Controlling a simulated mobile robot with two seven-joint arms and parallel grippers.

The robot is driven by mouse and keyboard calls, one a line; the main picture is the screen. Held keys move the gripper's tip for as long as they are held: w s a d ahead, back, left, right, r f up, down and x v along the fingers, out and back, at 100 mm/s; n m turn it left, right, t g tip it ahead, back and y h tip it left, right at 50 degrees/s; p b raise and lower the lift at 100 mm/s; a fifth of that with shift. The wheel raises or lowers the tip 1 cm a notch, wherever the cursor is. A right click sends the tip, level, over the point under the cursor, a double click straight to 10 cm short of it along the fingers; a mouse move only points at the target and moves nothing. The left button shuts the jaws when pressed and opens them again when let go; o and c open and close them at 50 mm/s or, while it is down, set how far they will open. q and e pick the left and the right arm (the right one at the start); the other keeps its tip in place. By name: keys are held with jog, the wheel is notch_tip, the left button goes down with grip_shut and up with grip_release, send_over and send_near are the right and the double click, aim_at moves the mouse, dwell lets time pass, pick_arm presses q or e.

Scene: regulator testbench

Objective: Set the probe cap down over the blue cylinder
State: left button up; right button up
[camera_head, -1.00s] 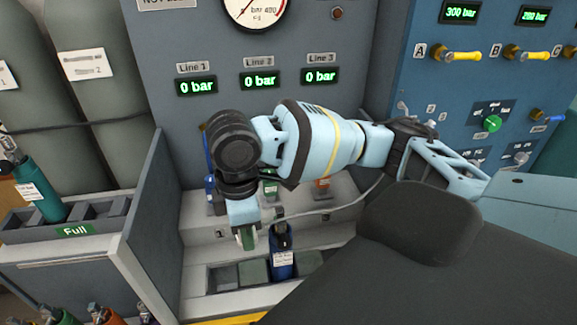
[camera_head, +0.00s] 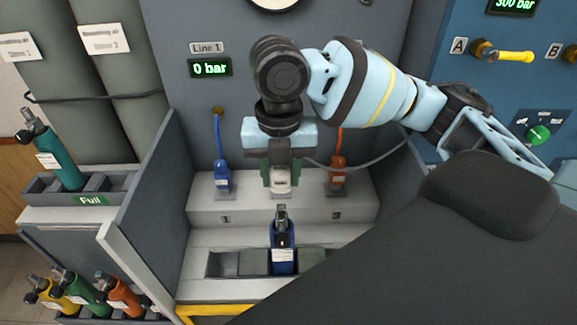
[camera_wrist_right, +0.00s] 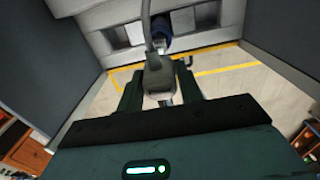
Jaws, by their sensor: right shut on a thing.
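The blue cylinder (camera_head: 283,258) stands upright in a slotted rack on the lower step, with a dark valve on top and a white label. In the right wrist view the blue cylinder (camera_wrist_right: 162,29) shows at the top, partly hidden by the cable. My right gripper (camera_head: 281,182) points down and is shut on the pale grey probe cap (camera_head: 281,178). In the head view it appears just above the cylinder's valve, with a visible gap. In the right wrist view the probe cap (camera_wrist_right: 158,78) sits between the fingers. My left gripper is not in view.
A blue connector (camera_head: 222,176) and an orange connector (camera_head: 337,176) stand on the upper step. A grey cable (camera_head: 365,165) runs right from the cap. A grey side panel (camera_head: 160,215) bounds the left. Slots beside the cylinder are empty.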

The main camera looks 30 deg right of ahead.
aim_at(281, 207)
jog(key=shift+a+f, duration=0.1)
jog(key=shift+f, duration=0.05)
jog(key=shift+f, duration=2.15)
jog(key=shift+f, duration=1.95)
dwell(0.6)
jog(key=o, duration=1.1)
jog(key=shift+r, duration=3.95)
jog(key=shift+a+f, duration=0.1)
